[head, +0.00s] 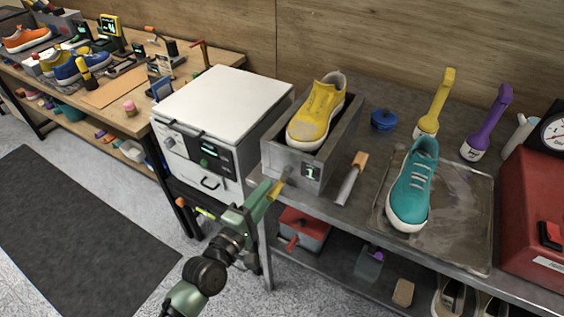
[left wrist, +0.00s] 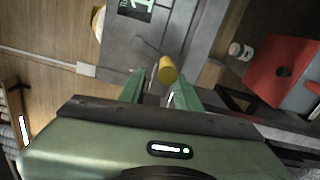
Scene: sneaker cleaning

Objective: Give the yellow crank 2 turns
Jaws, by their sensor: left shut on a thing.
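The yellow crank (head: 276,188) sticks out from the front of a grey metal box (head: 278,157). Its yellow knob shows in the left wrist view (left wrist: 168,69) between the green fingers. My left gripper (head: 270,193) is shut on the crank's knob. Its fingertips also show in the left wrist view (left wrist: 159,88). The box's small display (head: 311,171) reads 1. A yellow sneaker (head: 318,112) sits in the open top of the box, toe toward the front. My right gripper is not in view.
A white-topped machine (head: 225,100) stands left of the box. A brush with a wooden handle (head: 352,178) lies to its right, beside a tray (head: 455,215) bearing a teal sneaker (head: 413,185). A red box (head: 305,227) is on the lower shelf.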

